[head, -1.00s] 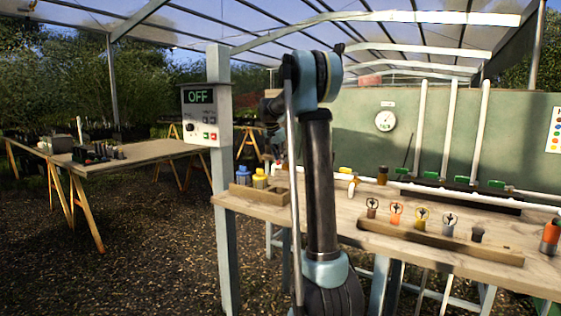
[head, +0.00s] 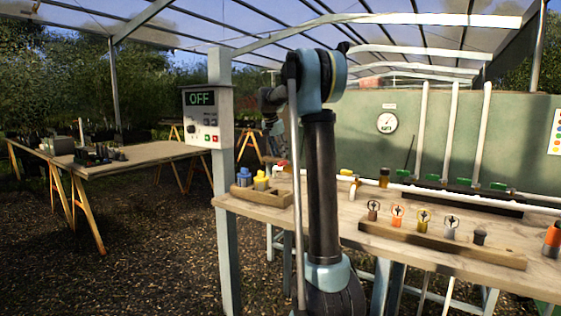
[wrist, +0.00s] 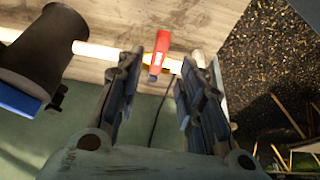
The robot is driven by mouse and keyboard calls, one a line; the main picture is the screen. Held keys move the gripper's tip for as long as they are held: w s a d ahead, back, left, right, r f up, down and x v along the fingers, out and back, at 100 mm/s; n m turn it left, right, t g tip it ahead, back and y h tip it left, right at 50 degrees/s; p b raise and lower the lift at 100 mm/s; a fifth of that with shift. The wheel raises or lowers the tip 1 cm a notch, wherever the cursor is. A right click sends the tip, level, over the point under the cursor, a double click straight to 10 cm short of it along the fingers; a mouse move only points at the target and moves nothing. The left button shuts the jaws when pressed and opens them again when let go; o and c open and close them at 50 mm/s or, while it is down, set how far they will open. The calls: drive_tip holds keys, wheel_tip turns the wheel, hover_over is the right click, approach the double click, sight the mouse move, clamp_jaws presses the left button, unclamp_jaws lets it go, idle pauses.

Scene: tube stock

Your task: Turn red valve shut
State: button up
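The red valve handle (wrist: 160,50) shows in the wrist view on a white pipe (wrist: 95,53). It lies between and beyond my fingertips, with clear space on either side of it. My gripper (wrist: 158,75) is open and empty, with its two fingers apart. I cannot see it touching the handle. In the head view a small red spot (head: 284,163), likely the same handle, shows just left of my upright arm. My gripper is mostly hidden behind my own arm there.
A dark cylinder (wrist: 40,50) with a blue edge is close at left in the wrist view. The wooden bench (head: 340,215) holds a box with blue and yellow bottles (head: 261,181), a rack of small valve-like parts (head: 440,240) and green-handled valves (head: 433,178). A panel (head: 208,116) reads OFF.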

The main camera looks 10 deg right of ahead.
drive_tip(key=v, duration=0.6)
drive_tip(key=shift+r, duration=0.35)
drive_tip(key=shift+s, duration=0.2)
